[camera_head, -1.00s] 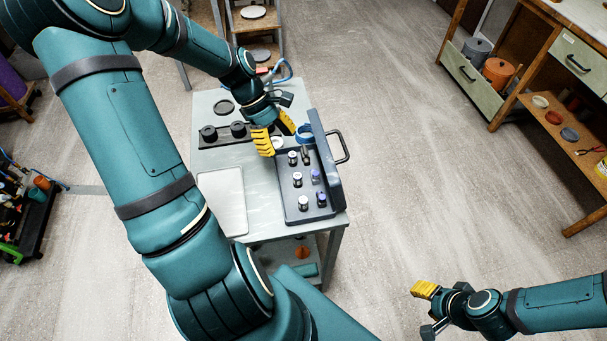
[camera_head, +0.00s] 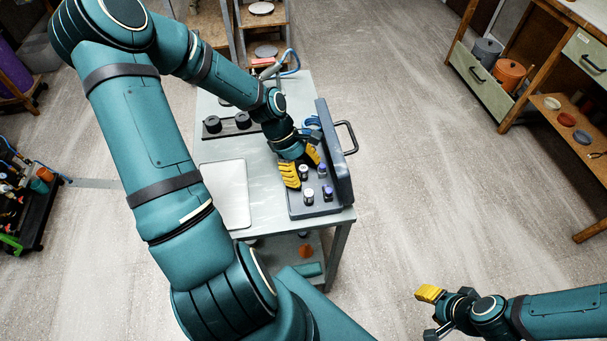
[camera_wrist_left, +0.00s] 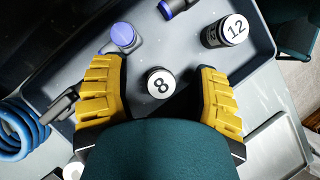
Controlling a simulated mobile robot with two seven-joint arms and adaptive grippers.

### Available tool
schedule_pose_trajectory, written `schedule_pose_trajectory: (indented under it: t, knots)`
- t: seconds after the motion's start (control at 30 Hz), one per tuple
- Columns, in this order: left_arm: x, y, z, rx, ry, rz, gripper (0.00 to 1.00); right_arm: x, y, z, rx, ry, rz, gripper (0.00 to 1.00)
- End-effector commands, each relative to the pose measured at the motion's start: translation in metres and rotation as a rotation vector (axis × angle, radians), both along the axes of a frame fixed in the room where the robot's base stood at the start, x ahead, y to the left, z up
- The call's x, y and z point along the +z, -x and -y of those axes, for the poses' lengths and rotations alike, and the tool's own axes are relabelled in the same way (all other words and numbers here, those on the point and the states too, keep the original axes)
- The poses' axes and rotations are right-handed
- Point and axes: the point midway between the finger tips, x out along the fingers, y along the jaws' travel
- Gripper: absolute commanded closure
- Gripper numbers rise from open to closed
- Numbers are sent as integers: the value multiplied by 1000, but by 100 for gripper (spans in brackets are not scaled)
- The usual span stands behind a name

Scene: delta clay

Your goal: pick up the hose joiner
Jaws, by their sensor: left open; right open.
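Several small fittings with round white or blue tops stand in an open dark case (camera_head: 300,212) on the table. I cannot tell by name which is the hose joiner. My left gripper (camera_head: 303,168) is open above the case, pointing down. In the left wrist view, a fitting with a white top marked 8 (camera_wrist_left: 160,83) shows between the open fingers (camera_wrist_left: 160,70), with a gap on each side. A fitting marked 12 (camera_wrist_left: 226,32) stands to its right, and a blue-topped one (camera_wrist_left: 123,36) to its upper left. My right gripper (camera_head: 434,311) is open and empty, away from the table.
The case's raised lid (camera_head: 334,150) with a handle stands along its right side. A blue hose coil (camera_wrist_left: 22,130) lies by the case. A pale flat panel (camera_head: 226,193) and a black holder with round dark parts (camera_head: 213,124) lie left on the table (camera_head: 285,235).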

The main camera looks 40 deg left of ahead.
Motion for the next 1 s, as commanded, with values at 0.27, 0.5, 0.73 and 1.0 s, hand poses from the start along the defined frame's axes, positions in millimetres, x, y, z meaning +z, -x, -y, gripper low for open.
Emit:
schedule_pose_trajectory:
  t: [0.27,0.5,0.73,1.0]
  knots:
    - [0,0,0,0,-1,1,59,0,0,0,0,0,1,53]
    - [1,0,0,0,-1,1,100,0,0,0,0,0,1,53]
    - [0,0,0,0,0,1,100,0,0,0,0,0,0,53]
    - [13,0,0,1,-2,-1,100,5,1,0,0,0,-1,53]
